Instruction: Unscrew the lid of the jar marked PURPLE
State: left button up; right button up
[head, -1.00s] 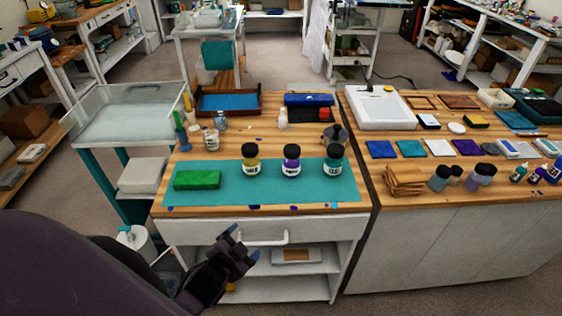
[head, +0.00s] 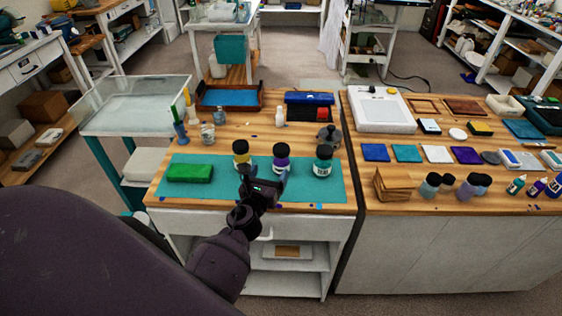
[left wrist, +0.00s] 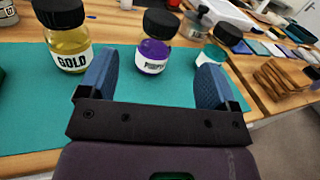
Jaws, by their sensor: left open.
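The jar marked PURPLE (left wrist: 152,57) stands upright on the teal mat (left wrist: 25,125), its black lid (left wrist: 161,23) on. It also shows in the head view (head: 281,163), middle of three jars. The GOLD jar (left wrist: 68,55) is to its left and a teal jar (head: 323,166) to its right, both with dark lids. My left gripper (left wrist: 155,85) is open and empty, its blue fingers spread in front of the PURPLE jar, apart from it. My right gripper is not in view.
A green block (head: 189,173) lies on the mat's left. Small bottles and a tray (head: 230,108) stand behind the jars. A grey lidded pot (head: 328,137) stands behind the teal jar. Stacked wooden pieces (head: 392,186) lie on the bench to the right.

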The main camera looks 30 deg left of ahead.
aim_at(279, 156)
pick_arm(q)
jog(key=shift+w+m, duration=0.5)
jog(key=shift+w, duration=0.05)
jog(key=x, duration=0.8)
jog(key=shift+w+a+f+b, duration=0.1)
jog(key=shift+w+f+b, duration=0.15)
jog(key=shift+f+b, duration=0.05)
jog(key=shift+w+a, duration=0.2)
jog(key=shift+w, duration=0.5)
jog(key=c, duration=0.9)
jog(key=shift+c, duration=0.8)
jog(key=shift+r, duration=0.1)
